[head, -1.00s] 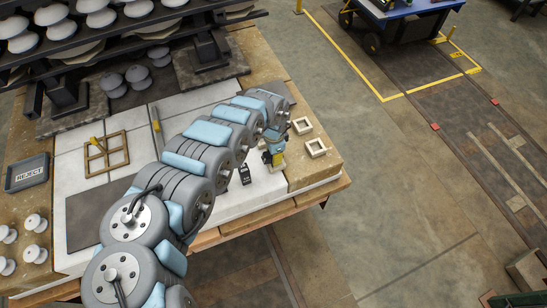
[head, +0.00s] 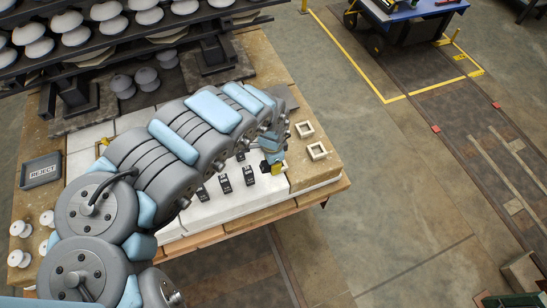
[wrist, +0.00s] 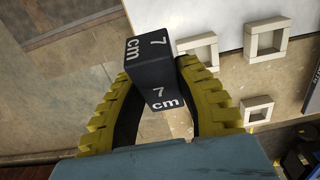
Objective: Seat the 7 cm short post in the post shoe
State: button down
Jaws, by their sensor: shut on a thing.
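My gripper (wrist: 158,84) has yellow ribbed fingers and is shut on the black 7 cm short post (wrist: 152,62), whose white "7" and "7 cm" marks face the wrist camera. In the head view my gripper (head: 274,167) is at the right part of the table; the post there is too small to make out. Square pale frames, which look like shoes, lie in the wrist view: one just right of the post (wrist: 197,49), one farther right (wrist: 267,38) and one below (wrist: 258,111). The post is apart from them in the picture. I cannot tell which is the post shoe.
Several black labelled blocks (head: 225,183) stand on the white slab (head: 236,205) left of my gripper. A reject tray (head: 41,170) is at the table's left. Racks of insulators (head: 110,40) stand behind. The floor right of the table is open.

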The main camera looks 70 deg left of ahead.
jog(key=s+d+r+p, duration=0.3)
jog(key=s+d+p, duration=0.1)
jog(key=p, duration=0.7)
jog(key=shift+s+d+r, duration=0.25)
jog(key=shift+s+d, duration=0.1)
jog(key=shift+d, duration=0.5)
jog(key=shift+f, duration=0.1)
